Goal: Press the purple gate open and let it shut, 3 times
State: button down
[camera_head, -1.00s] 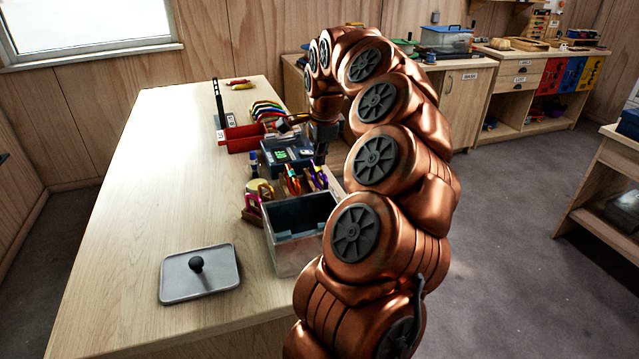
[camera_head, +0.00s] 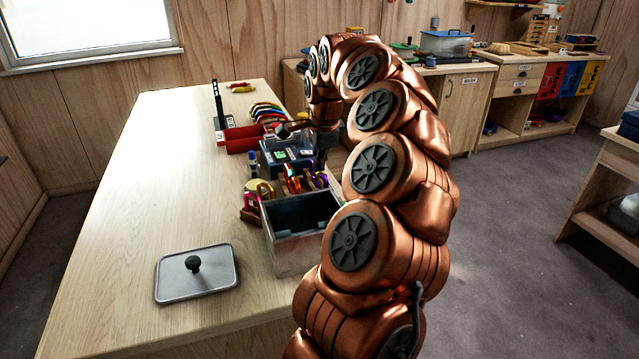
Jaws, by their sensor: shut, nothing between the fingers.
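Several coloured carabiners stand in a wooden rack on the table. One with purple on it (camera_head: 319,180) is at the right end of the rack; an orange one (camera_head: 292,179) stands to its left. The parts are too small to tell the purple gate from the body, or whether the gate is open or shut. My gripper (camera_head: 319,163) points down just above the purple carabiner, shut and empty. I cannot tell whether its tips touch the carabiner. My arm hides the space to the right of the rack.
An open grey box (camera_head: 297,258) stands in front of the rack. A pink carabiner (camera_head: 251,204) hangs left of it. A grey lid with a black knob (camera_head: 197,283) lies front left. A red tray (camera_head: 243,139) and a blue case (camera_head: 278,159) are behind. The table's left side is clear.

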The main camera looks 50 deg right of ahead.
jog(key=shift+w+d+p+v, duration=0.15)
jog(key=shift+w+p+v, duration=0.1)
jog(key=shift+v, duration=0.85)
jog(key=shift+w+d+p+v, duration=0.1)
jog(key=shift+w+v, duration=0.1)
jog(key=shift+v, duration=0.95)
jog(key=shift+w+d+p+v, duration=0.15)
jog(key=shift+w+p+v, duration=0.1)
jog(key=shift+v, duration=0.85)
jog(key=shift+a+r, duration=0.1)
jog(key=shift+r, duration=0.1)
